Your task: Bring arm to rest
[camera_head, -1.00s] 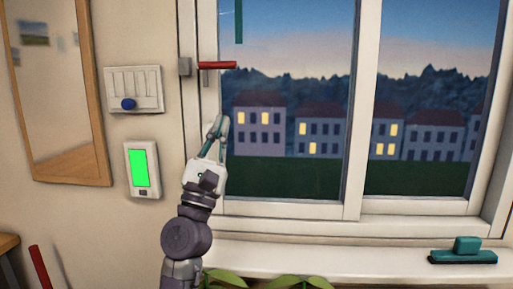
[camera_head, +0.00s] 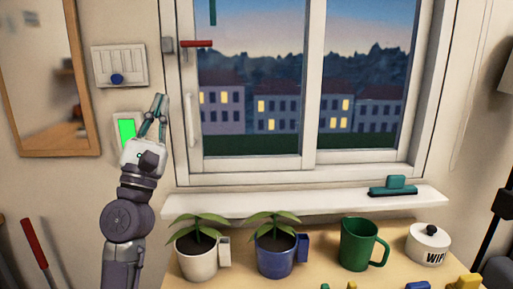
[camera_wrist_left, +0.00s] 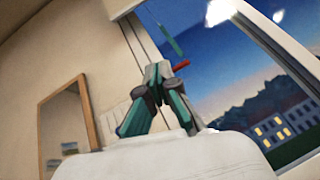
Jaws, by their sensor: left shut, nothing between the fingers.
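My left gripper (camera_head: 160,98) is shut and empty, pointing up in front of the wall left of the window. It partly covers the white panel with a green screen (camera_head: 127,132). In the left wrist view its teal and grey fingers (camera_wrist_left: 160,70) meet at the tips with nothing between them. My left arm reaches up from the bottom of the head view. My right gripper is not in view.
The window (camera_head: 300,90) has a red handle (camera_head: 196,43). A slider panel (camera_head: 119,66) and mirror (camera_head: 50,75) hang left. Below the sill (camera_head: 300,206), the table holds two potted plants (camera_head: 198,260) (camera_head: 277,257), a green jug (camera_head: 359,246) and a white pot (camera_head: 428,245).

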